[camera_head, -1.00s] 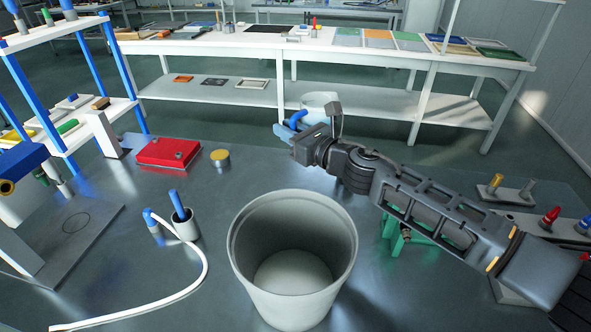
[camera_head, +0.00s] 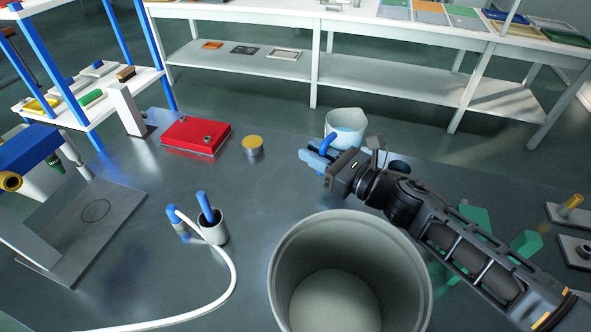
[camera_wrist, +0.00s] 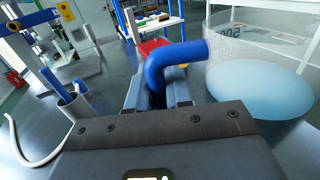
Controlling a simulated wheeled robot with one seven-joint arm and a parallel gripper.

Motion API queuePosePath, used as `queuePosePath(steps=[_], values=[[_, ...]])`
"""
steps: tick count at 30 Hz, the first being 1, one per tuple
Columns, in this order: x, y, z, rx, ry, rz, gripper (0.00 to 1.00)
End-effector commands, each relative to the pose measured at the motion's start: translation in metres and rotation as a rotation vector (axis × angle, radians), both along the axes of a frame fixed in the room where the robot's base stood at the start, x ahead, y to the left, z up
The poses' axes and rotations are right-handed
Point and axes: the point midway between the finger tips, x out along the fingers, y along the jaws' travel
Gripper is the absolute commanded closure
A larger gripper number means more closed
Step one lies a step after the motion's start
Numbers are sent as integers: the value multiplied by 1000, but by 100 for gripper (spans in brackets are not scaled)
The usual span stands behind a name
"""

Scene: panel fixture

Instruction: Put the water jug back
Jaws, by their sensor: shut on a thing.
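The water jug (camera_head: 346,122) is a whitish, see-through vessel with pale blue water and a blue handle (camera_head: 326,146). It is near the back edge of the dark table in the head view. My gripper (camera_head: 318,158) is shut on the handle, on the near left side of the jug. In the wrist view the handle (camera_wrist: 172,62) rises between the grey fingers (camera_wrist: 155,92), and the jug (camera_wrist: 258,90) fills the right side. The jug's underside is hidden, so I cannot tell whether it touches the table.
A large grey bin (camera_head: 280,280) stands in front of my arm. A red box (camera_head: 196,136) and a yellow-topped cylinder (camera_head: 252,146) are left of the jug. A cup (camera_head: 212,232) with a white hose is nearer. A grey plate with a circle mark (camera_head: 120,215) lies at left.

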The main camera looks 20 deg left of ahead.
Motion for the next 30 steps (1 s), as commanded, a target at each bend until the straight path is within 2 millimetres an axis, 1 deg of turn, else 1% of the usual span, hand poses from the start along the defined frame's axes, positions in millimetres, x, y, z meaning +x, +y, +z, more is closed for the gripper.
queuePosePath(steps=[1,3,6,9,14,17,21,24,30], values=[[-1,12,-6,1,2,3,100],[-1,24,-13,1,2,4,100],[0,37,-21,1,2,3,100],[1,46,-27,1,0,1,100],[2,51,-32,0,-1,0,100],[2,51,-42,0,2,-1,100],[2,51,-62,-2,2,-1,100],[2,51,-69,-1,0,0,100],[2,50,-70,0,-1,-1,100]])
